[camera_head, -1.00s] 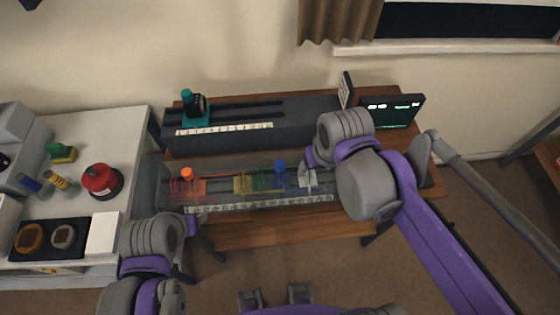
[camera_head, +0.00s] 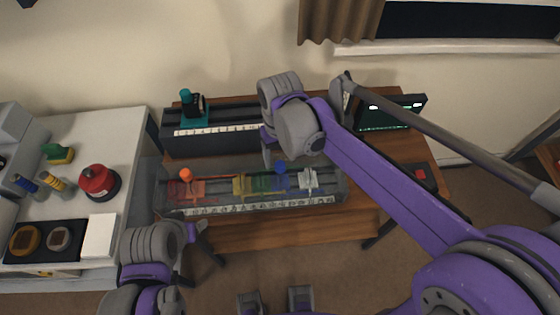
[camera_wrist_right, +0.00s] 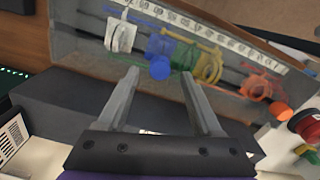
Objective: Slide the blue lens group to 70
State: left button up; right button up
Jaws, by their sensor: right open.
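The blue lens group (camera_head: 281,182) with its round blue knob (camera_head: 281,168) sits in the clear-walled rail box (camera_head: 330,201), between the green group (camera_head: 262,182) and the white group (camera_head: 307,179). My right gripper (camera_head: 272,155) is over the back edge of the box, near the blue knob. In the right wrist view its fingers (camera_wrist_right: 160,78) are spread, and the blue knob (camera_wrist_right: 160,69) shows between their tips, apart from both.
An orange-knobbed group (camera_head: 186,174) and a yellow group (camera_head: 240,185) share the rail box. Behind it stands a dark rail bench (camera_head: 230,141) with a teal-based device (camera_head: 194,110). A dark display (camera_head: 392,112) stands back right. A white side table (camera_head: 118,150) is at left.

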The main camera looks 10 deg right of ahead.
jog(key=shift+f, duration=1.35)
grip_shut()
dwell(0.4)
